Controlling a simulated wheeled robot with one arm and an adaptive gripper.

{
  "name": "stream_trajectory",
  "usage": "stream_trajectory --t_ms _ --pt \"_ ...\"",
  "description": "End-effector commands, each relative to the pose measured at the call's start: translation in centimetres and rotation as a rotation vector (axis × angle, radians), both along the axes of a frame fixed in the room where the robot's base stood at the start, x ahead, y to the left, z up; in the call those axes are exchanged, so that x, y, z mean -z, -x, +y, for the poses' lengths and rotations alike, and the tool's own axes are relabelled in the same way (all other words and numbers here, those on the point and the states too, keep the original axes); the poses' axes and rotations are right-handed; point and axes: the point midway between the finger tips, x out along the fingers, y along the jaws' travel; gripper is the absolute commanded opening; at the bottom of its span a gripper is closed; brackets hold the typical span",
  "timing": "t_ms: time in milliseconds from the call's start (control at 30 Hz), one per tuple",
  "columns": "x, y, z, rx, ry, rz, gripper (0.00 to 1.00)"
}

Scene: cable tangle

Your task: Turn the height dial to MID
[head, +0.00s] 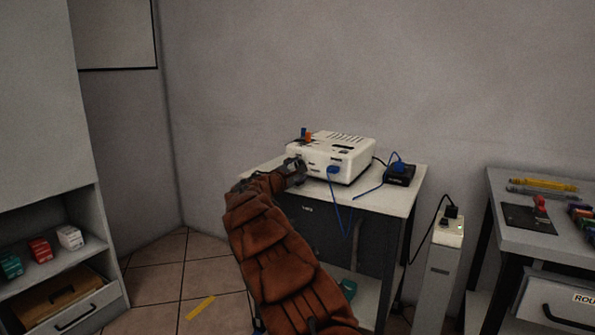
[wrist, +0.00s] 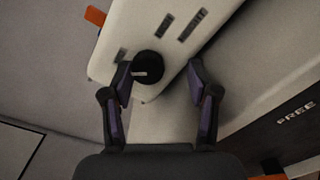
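A white box-shaped device (head: 352,153) stands on a small table, and its face also fills the upper middle of the wrist view (wrist: 168,20). A round black dial (wrist: 148,66) with a pale pointer mark sits near the device's edge. I cannot read a MID mark. My gripper (head: 297,168) is at the device's left front corner in the head view, where the dial cannot be made out. In the wrist view my gripper (wrist: 159,70) is open, with the dial between its fingertips, closer to the left finger. I cannot tell whether that finger touches it.
Blue cables (head: 345,215) hang from a blue plug (head: 333,169) on the device. A black box (head: 399,175) stands to its right on the tabletop (head: 382,200). A dark drawer front below reads FREE (wrist: 297,114). A power strip post (head: 449,232) and a workbench (head: 500,183) are further right.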

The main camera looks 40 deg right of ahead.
Motion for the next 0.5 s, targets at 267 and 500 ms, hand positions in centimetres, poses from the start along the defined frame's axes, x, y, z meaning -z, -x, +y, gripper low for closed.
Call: stream_trajectory --t_ms 267,500 --pt "-0.4 -0.2 0.3 -0.006 0.005 -0.001 0.58" --pt "-0.4 0.2 1.6 -0.006 0.006 0.002 0.58"
